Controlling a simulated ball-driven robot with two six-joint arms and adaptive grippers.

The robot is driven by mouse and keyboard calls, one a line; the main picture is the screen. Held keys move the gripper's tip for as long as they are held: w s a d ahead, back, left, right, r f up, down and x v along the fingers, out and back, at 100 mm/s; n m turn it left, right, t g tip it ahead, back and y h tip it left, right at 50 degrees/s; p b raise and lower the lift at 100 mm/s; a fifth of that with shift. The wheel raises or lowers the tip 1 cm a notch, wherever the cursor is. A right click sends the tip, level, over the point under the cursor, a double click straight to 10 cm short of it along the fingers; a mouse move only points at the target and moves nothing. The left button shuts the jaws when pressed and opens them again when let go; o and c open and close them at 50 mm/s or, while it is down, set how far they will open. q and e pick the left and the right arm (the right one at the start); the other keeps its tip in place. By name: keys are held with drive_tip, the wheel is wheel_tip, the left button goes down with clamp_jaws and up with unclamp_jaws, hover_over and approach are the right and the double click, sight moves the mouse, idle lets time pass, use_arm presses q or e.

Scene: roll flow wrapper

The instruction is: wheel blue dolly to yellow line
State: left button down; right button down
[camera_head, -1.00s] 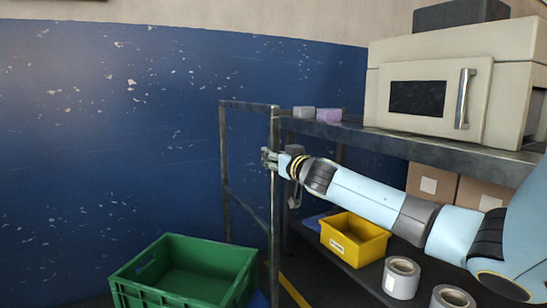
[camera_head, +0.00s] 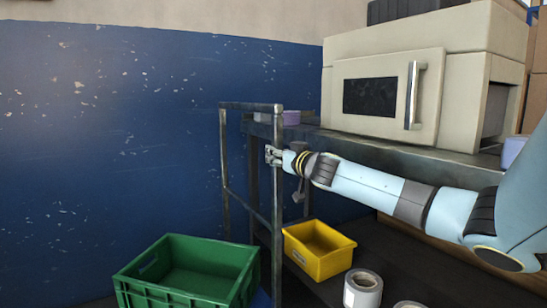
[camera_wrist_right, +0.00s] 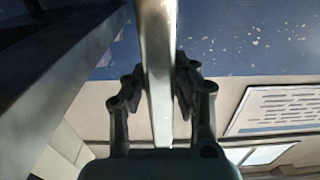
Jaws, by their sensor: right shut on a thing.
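The blue dolly shows mostly as its grey metal push handle (camera_head: 223,170), an upright frame left of the shelf. A small patch of its blue deck (camera_head: 262,299) shows low beside the green crate. My right gripper (camera_head: 272,155) is shut on the handle's right post, below the top bar. In the right wrist view the post (camera_wrist_right: 157,70) runs between the two fingers (camera_wrist_right: 158,88). The dolly's wheels are out of view. I cannot make out the yellow line now. My left gripper is not in view.
A green crate (camera_head: 190,295) stands low beside the handle, apparently on the deck. A blue wall (camera_head: 110,150) stands behind.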

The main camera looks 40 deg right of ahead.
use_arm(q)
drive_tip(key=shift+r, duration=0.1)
use_arm(e)
drive_tip(key=shift+d+f, duration=0.1)
drive_tip(key=shift+d, duration=0.1)
drive_tip(key=c, duration=1.4)
unclamp_jaws()
drive_tip(key=shift+s+d, duration=0.1)
drive_tip(key=o, duration=0.4)
drive_tip(key=shift+d, duration=0.15)
drive_tip(key=shift+c, duration=0.2)
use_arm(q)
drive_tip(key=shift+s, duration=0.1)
use_arm(e)
drive_tip(key=shift+a, duration=0.2)
